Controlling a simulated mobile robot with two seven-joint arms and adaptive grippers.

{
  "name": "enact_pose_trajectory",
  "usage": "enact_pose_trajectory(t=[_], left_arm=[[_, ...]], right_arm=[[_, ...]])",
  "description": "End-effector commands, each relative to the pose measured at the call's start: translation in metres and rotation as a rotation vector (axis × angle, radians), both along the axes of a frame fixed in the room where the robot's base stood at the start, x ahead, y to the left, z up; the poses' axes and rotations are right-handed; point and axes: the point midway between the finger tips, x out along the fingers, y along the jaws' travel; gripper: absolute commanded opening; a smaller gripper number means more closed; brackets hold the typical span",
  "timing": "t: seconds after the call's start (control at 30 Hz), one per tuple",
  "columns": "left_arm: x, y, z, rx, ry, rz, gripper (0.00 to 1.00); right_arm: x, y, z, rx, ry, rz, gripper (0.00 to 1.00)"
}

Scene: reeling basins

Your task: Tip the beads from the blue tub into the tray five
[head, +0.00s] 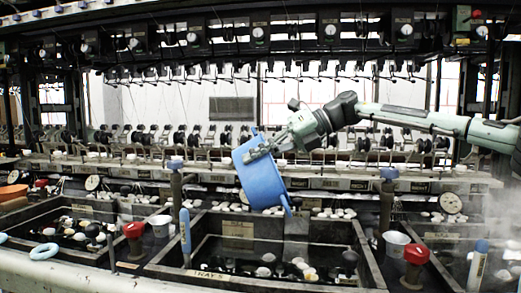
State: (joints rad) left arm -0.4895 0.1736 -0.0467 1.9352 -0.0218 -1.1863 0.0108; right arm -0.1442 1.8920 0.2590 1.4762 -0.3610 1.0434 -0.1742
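The blue tub (264,186) hangs in the air, steeply tilted, with its rim side toward the lower right. My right gripper (262,149) comes in from the right and is shut on the tub's upper part. The tub is above the back of the basin labelled TRAY 5 (206,275). Its inside is turned away, so I cannot see any beads in it. Pale rounded pieces (300,265) and dark ones lie in the tray; I cannot tell whether any are beads. My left gripper is not in view.
A neighbouring basin (60,215) lies to the left. Red-topped posts (416,254), a white cup (396,243) and a blue-handled brush (185,237) stand around the tray. A reeling frame with hanging hooks (260,75) crosses behind. Steam blurs the right side.

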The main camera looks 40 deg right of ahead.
Motion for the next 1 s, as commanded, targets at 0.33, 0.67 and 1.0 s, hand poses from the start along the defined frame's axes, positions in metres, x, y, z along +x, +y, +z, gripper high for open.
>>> enact_pose_trajectory(t=[0.33, 0.67, 1.0], left_arm=[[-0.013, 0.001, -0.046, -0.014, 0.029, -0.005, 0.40], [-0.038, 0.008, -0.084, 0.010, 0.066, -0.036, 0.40], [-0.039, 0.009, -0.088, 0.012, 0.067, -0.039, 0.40]], right_arm=[[0.017, 0.023, -0.015, -0.256, 0.183, 0.002, 0.00], [0.025, 0.035, -0.024, -0.382, 0.273, 0.001, 0.00], [0.030, 0.041, -0.032, -0.705, 0.503, 0.003, 0.00]])
